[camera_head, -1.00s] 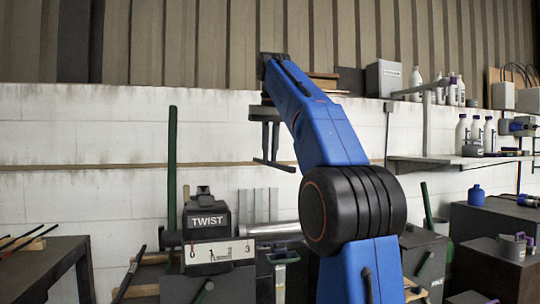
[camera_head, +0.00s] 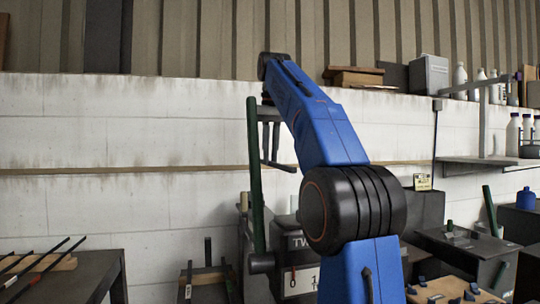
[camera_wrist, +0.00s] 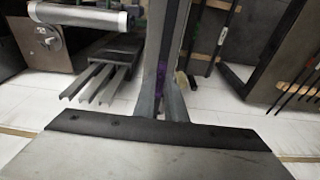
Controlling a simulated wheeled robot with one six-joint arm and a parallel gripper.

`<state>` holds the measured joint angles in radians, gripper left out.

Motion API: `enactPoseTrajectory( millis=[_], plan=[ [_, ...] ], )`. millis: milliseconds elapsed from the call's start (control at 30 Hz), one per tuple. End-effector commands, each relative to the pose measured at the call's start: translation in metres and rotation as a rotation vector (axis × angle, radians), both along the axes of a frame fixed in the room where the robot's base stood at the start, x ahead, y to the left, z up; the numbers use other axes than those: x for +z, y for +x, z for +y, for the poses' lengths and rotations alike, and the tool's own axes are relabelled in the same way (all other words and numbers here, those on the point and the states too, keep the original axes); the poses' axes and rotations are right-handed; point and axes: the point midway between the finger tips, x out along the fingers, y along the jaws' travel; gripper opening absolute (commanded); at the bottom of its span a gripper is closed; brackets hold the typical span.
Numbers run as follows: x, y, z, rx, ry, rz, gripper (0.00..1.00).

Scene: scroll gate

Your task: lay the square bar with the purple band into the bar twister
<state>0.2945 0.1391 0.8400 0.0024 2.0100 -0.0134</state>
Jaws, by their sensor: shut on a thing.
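The square bar (camera_wrist: 173,35) is dark and long in the wrist view, running from the top edge down between my fingers. Its purple band (camera_wrist: 182,78) shows just by the fingertips. My gripper (camera_wrist: 165,105) is shut on the bar. In the head view my gripper (camera_head: 270,145) hangs raised from the blue arm, with a thin dark piece at its fingertips. The bar twister (camera_head: 300,280) stands low behind my arm, its "TWIST" label and number scale partly hidden. A tall green lever (camera_head: 255,180) rises beside it, close to the gripper in the picture.
A dark table (camera_head: 75,280) at the left holds several black rods (camera_head: 35,260) on a wooden rack. Shelves with bottles are at the right. A grey cylinder (camera_wrist: 80,17) and several grey prongs (camera_wrist: 100,85) show in the wrist view. Some pale floor is clear.

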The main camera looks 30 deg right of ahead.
Motion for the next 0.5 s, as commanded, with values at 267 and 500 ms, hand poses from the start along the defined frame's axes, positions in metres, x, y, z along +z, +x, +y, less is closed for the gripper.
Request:
enactPoseTrajectory(
  millis=[267, 500],
  plan=[
    [-0.018, -0.001, 0.0, 0.0, 0.001, 0.002, 0.0],
    [-0.043, -0.001, 0.0, 0.0, 0.001, 0.003, 0.0]
  ],
)
